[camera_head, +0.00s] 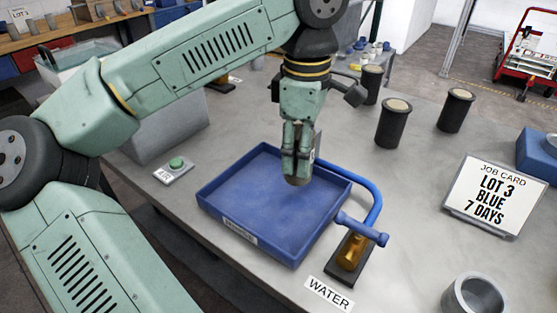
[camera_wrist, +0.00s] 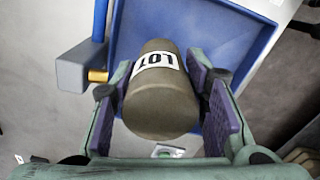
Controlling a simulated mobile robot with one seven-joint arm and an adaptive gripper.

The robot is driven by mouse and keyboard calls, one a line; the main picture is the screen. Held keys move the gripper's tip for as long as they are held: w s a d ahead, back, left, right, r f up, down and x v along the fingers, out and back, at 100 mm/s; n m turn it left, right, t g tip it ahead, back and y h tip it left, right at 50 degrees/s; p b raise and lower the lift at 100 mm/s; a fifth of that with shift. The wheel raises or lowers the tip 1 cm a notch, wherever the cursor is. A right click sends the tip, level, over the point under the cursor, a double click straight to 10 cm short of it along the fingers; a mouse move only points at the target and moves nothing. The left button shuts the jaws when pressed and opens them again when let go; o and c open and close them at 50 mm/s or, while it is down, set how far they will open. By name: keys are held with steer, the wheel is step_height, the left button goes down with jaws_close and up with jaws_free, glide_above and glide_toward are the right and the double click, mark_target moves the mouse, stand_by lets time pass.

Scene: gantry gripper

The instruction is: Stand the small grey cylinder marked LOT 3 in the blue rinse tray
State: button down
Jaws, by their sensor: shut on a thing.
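My gripper (camera_head: 299,158) points down over the blue rinse tray (camera_head: 222,216). It is shut on a small grey cylinder (camera_head: 297,181), whose lower end shows below the fingers in the head view. In the wrist view the cylinder (camera_wrist: 162,108) lies between the two purple finger pads, with a white label reading "LOT"; its number is hidden. The cylinder looks roughly upright in the head view. I cannot tell whether its lower end touches the tray floor. The tray looks otherwise empty.
A blue pipe with a brass valve (camera_head: 350,252) stands along the tray's right side, near a "WATER" label (camera_head: 329,293). Dark cylinders (camera_head: 393,123) and a job card (camera_head: 492,195) reading "LOT 3 BLUE 7 DAYS" stand farther right. A green button (camera_head: 176,164) is left of the tray.

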steer(key=shift+s+a+f+p, duration=0.1)
steer(key=shift+a+f+p, duration=0.85)
steer(key=shift+a+f, duration=0.95)
steer(key=shift+f, duration=0.1)
steer(key=c, duration=0.9)
jaws_free()
steer(key=shift+c, duration=0.2)
step_height(320, 180, up, 12)
steer(key=b, duration=0.2)
